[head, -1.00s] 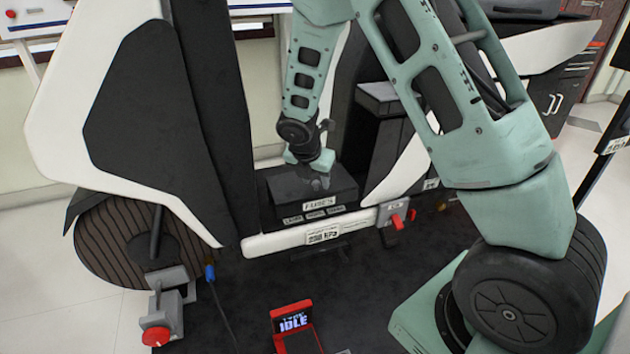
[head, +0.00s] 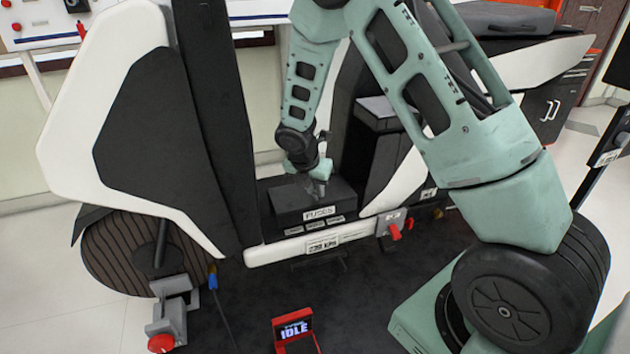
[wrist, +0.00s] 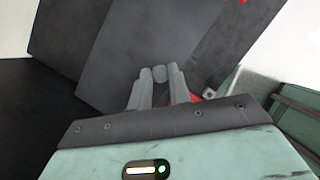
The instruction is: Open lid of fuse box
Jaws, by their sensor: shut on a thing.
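The fuse box is a dark grey block on the footboard of a white and black vehicle in the head view, with a "FUSES" label (head: 319,212) on its front. Its lid (head: 293,203) lies flat on top and looks closed. My gripper (head: 322,190) points down at the lid's top, near its back right part. In the wrist view my gripper (wrist: 157,88) has its two grey fingers shut on a small round grey knob (wrist: 159,73), which shows between the fingertips. The knob's base is hidden by the fingers.
A tall black panel (head: 208,120) stands left of the box and a black seat column (head: 375,150) stands to the right. A red-handled clamp (head: 393,228) is at the right front. A red "IDLE" display (head: 295,330) sits on the dark floor mat (head: 245,295).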

